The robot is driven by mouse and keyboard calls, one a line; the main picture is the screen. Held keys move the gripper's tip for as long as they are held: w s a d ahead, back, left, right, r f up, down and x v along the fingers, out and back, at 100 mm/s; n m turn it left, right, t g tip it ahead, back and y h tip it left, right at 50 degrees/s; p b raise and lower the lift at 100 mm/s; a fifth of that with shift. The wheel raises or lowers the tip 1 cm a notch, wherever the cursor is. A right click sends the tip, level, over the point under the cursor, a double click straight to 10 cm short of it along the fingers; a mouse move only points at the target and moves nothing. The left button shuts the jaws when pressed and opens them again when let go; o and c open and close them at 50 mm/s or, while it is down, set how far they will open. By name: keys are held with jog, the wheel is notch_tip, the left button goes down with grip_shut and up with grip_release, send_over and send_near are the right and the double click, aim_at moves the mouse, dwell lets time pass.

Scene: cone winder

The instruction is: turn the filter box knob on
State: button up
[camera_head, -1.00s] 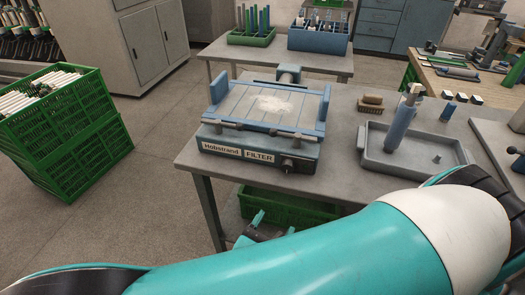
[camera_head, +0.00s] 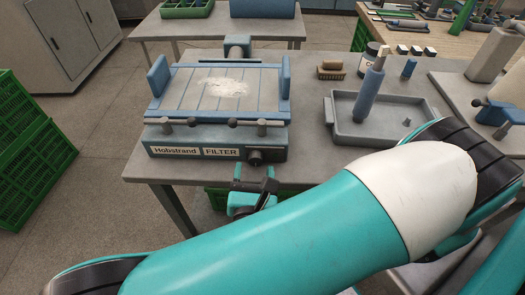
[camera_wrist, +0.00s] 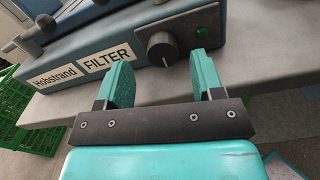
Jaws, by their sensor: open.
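The blue filter box (camera_head: 180,142) labelled "Hobstrand FILTER" sits at the front edge of the grey table. Its dark round knob (camera_head: 255,157) is at the right end of the front face. In the wrist view the knob (camera_wrist: 161,47) has a light pointer mark and lies beyond the fingers, between them in the picture. My gripper (camera_wrist: 162,80) is open and empty, its two teal fingers apart and short of the knob. In the head view my gripper (camera_head: 255,185) shows just below the knob, partly hidden by my arm.
A grey tray (camera_head: 340,132) with a blue cylinder (camera_head: 369,92) stands right of the filter box, with a brush (camera_head: 330,72) behind it. Green crates (camera_head: 30,150) stand on the floor at left. The table edge runs just under the box.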

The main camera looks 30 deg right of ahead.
aim_at(256, 159)
jog(key=shift+x, duration=1.05)
jog(key=shift+w+d, duration=0.1)
jog(key=shift+d, duration=0.15)
jog(key=c, duration=0.9)
jog(key=shift+m, duration=1.6)
jog(key=o, duration=0.9)
